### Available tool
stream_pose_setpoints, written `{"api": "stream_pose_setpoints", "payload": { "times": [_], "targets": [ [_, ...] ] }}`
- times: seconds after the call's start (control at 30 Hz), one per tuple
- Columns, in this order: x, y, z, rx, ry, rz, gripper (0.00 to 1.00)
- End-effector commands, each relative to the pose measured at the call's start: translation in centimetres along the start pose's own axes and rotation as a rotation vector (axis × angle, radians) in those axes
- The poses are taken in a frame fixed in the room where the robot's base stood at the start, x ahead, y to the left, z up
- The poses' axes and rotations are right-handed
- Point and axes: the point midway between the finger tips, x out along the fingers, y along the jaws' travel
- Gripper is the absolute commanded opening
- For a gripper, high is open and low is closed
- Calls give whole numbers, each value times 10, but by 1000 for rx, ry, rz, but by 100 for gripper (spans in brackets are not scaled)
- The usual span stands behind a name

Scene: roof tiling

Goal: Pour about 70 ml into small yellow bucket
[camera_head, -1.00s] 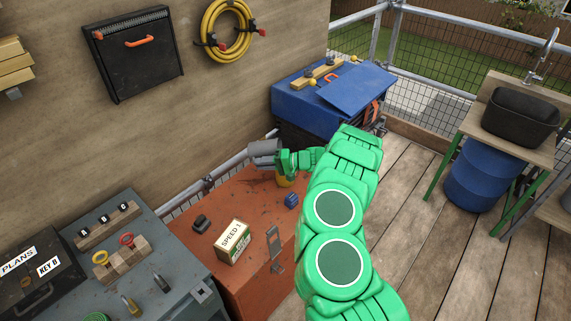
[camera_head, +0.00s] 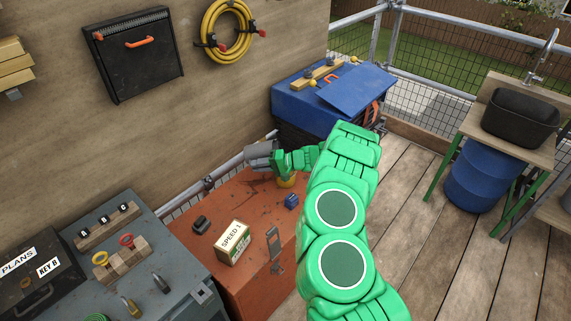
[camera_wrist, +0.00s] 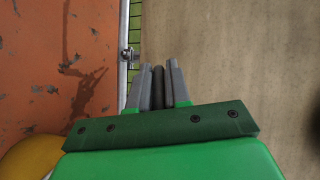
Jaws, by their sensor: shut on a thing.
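My gripper (camera_head: 279,160) is above the far end of the orange-red chest, shut on a grey container (camera_head: 259,154). The container looks tipped on its side, off to the left of the gripper. In the wrist view my gripper (camera_wrist: 158,78) has its two grey fingers closed around a dark upright bar (camera_wrist: 158,88), which looks like the container's handle. The small yellow bucket (camera_head: 286,182) stands on the chest just below my gripper, mostly hidden by it. A yellow curved edge, likely the bucket (camera_wrist: 30,158), shows at lower left in the wrist view. No liquid is visible.
The orange-red chest (camera_head: 235,285) also bears a Speed 1 box (camera_head: 233,242), a dark object (camera_head: 201,224) and a small blue object (camera_head: 291,201). A grey bench (camera_head: 165,255) stands at left. A rail and wooden wall (camera_head: 230,90) lie behind the container.

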Motion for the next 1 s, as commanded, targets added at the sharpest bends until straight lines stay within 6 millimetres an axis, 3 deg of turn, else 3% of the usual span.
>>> {"api": "stream_pose_setpoints", "payload": {
  "times": [0.23, 0.43, 1.0],
  "targets": [
    [10, -9, 0, 7, -23, 165, 0],
    [19, 4, 4, 20, -47, 340, 0],
    [21, 11, 5, 39, -52, 419, 0]
  ]
}}
